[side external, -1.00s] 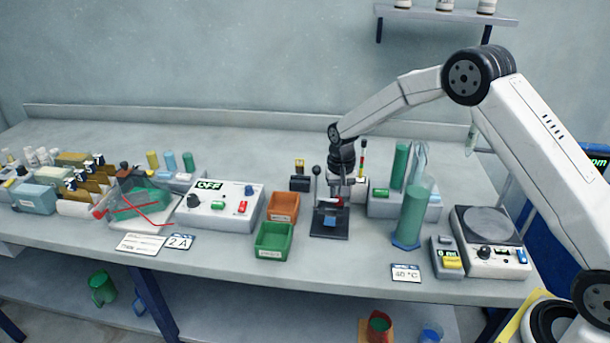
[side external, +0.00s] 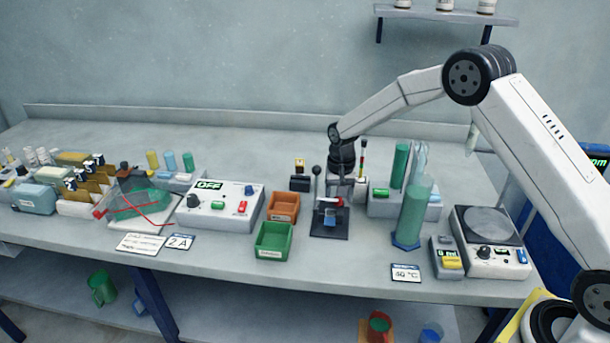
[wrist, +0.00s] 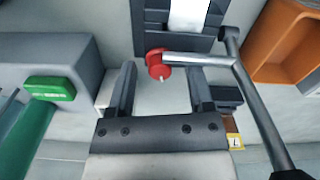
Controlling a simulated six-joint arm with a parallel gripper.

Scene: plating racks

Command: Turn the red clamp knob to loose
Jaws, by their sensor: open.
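The red clamp knob (wrist: 155,58) is a small round red piece with a pale pin, at the end of a silver bar (wrist: 198,58), in the wrist view. My gripper (wrist: 160,78) is open, one finger on each side of the knob, with visible gaps to both fingers. In the side view a red part (side external: 338,201) shows on the small dark clamp stand (side external: 329,233), and my gripper (side external: 347,187) is just behind it. The fingertips are hard to make out there. Which way the knob is set cannot be told.
A rod with a black ball (side external: 316,170) stands by the clamp. Orange (side external: 283,206) and green (side external: 273,241) bins are to its left, a grey box with a green button (side external: 381,193) to its right. A tall green cylinder (side external: 411,216) stands farther right.

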